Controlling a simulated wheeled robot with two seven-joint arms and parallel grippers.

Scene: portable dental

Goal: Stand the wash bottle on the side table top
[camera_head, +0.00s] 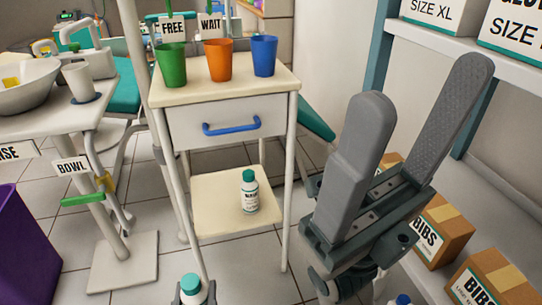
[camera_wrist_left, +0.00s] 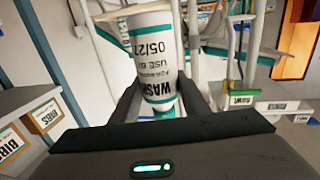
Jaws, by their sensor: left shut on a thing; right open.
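The wash bottle, white with a teal cap and teal bands, is held in my left gripper (camera_head: 193,293) at the bottom edge of the head view. In the left wrist view the wash bottle (camera_wrist_left: 153,48) sits between both fingers, its WASH label partly readable. The side table (camera_head: 170,94) stands ahead, with a cream top, a drawer and a lower shelf. The held bottle is nearer to me than the table and apart from it. My right gripper (camera_head: 422,88) is open and empty, large at the right of the head view.
Green (camera_head: 171,64), orange (camera_head: 219,60) and blue (camera_head: 263,56) cups stand along the table top's back, under FREE and WAIT signs; its front strip is clear. A similar bottle (camera_head: 249,193) stands on the lower shelf (camera_head: 215,215). BIBS boxes (camera_head: 440,230) are at right, a purple bin (camera_head: 25,255) at left.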

